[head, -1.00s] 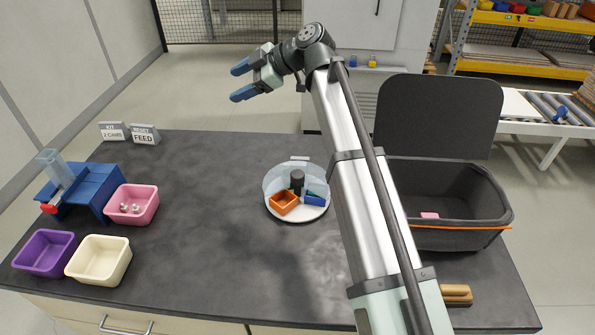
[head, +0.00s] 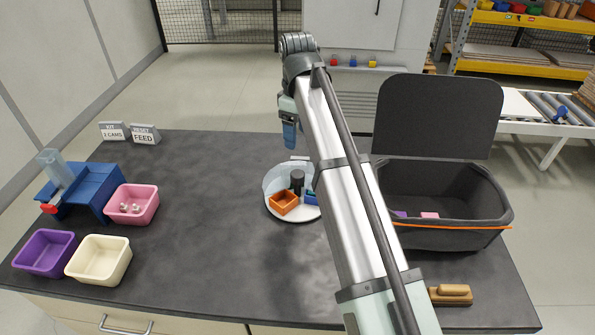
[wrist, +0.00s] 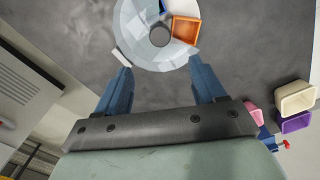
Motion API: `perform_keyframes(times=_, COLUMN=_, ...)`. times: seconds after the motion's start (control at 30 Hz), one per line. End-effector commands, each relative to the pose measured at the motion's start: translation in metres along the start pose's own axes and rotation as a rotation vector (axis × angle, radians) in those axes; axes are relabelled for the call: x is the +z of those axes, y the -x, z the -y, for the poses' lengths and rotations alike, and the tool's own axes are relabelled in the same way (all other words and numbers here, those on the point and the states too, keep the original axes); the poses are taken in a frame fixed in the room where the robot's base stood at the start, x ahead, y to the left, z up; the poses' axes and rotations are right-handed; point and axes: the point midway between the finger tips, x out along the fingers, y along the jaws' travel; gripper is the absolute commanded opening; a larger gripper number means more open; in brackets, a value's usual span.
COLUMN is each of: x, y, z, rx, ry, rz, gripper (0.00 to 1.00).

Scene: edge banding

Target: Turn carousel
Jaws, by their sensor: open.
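The carousel (head: 284,216) is a round white turntable with a clear rim and a dark centre post, on the dark table. It carries an orange tray (head: 284,203) and a blue item (head: 311,198), partly hidden by my arm.
Pink (head: 131,205), purple (head: 45,254) and cream (head: 99,260) bins and a blue feeder (head: 85,190) stand at the left. A black lidded crate (head: 445,205) and a wooden-handled brush (head: 450,294) are at the right. The table between bins and carousel is clear.

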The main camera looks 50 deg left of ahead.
Motion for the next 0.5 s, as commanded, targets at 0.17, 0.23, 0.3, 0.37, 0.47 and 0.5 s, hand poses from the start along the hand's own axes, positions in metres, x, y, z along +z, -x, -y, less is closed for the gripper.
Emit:
perform_keyframes(times=0.17, x=0.000, y=-0.010, z=0.000, rx=-0.001, ry=-0.020, rz=-0.001, gripper=0.69)
perform_keyframes(times=0.23, x=0.000, y=-0.018, z=0.001, rx=-0.001, ry=-0.019, rz=-0.001, gripper=0.69)
perform_keyframes(times=0.3, x=0.001, y=-0.029, z=0.001, rx=-0.001, ry=-0.018, rz=-0.001, gripper=0.69)
perform_keyframes(times=0.37, x=0.000, y=-0.040, z=0.001, rx=-0.001, ry=-0.018, rz=-0.001, gripper=0.69)
perform_keyframes(times=0.47, x=0.000, y=-0.057, z=0.001, rx=-0.001, ry=-0.017, rz=-0.002, gripper=0.69)
perform_keyframes(times=0.5, x=0.000, y=-0.065, z=0.001, rx=-0.001, ry=-0.017, rz=-0.002, gripper=0.69)
